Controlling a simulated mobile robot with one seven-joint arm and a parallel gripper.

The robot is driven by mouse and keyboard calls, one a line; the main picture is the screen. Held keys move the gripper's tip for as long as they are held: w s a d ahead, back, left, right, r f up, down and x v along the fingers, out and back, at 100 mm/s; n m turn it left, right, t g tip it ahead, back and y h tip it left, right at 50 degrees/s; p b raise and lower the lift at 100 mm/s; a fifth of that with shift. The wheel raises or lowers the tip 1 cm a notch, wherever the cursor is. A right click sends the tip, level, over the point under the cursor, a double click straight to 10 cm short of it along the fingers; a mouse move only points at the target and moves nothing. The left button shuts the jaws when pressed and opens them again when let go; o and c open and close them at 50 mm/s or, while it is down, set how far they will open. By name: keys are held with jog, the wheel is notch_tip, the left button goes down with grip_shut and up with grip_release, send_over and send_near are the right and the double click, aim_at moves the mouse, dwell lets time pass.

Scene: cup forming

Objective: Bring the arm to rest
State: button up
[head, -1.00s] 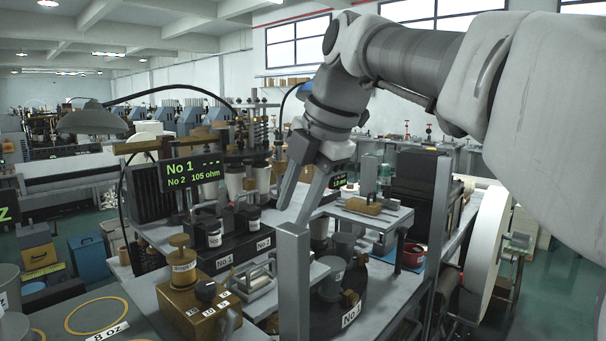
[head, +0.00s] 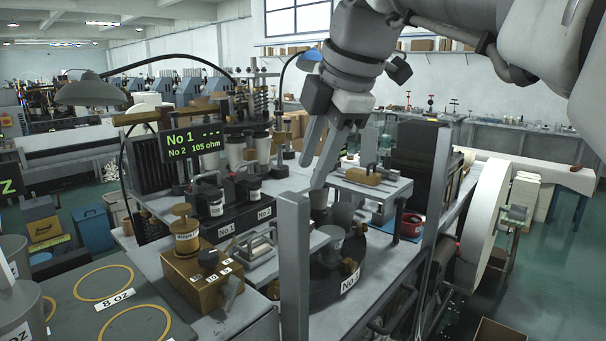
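My gripper (head: 311,174) hangs from the arm at the upper middle, pointing down and slightly left. Its two grey fingers stand apart with nothing visible between them. The fingertips appear above the cup-forming bench (head: 150,268). The right fingertip overlaps a small grey cup (head: 318,199) in the picture; I cannot tell whether they touch. My arm comes in from the upper right, bent at the wrist.
A grey post (head: 293,265) stands in front of the turntable (head: 330,288). A raised plate (head: 372,186) lies right of the gripper. A display (head: 190,154) reads "No 1" and "No 2 105 ohm". A large white roll (head: 487,222) stands at the right.

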jog(key=s+d+f+m+h, duration=0.1)
jog(key=s+d+f+m, duration=0.3)
jog(key=f+m, duration=0.3)
jog(key=s+d+f+m+t+h, duration=0.1)
jog(key=s+d+f+m, duration=0.3)
jog(key=s+f+m, duration=0.2)
jog(key=s+d+f+m+h, duration=0.1)
jog(key=s+d+f+m, duration=0.3)
jog(key=f+m, duration=0.5)
jog(key=shift+s+f+m, duration=0.4)
jog(key=shift+s+m, duration=0.1)
jog(key=shift+m, duration=0.1)
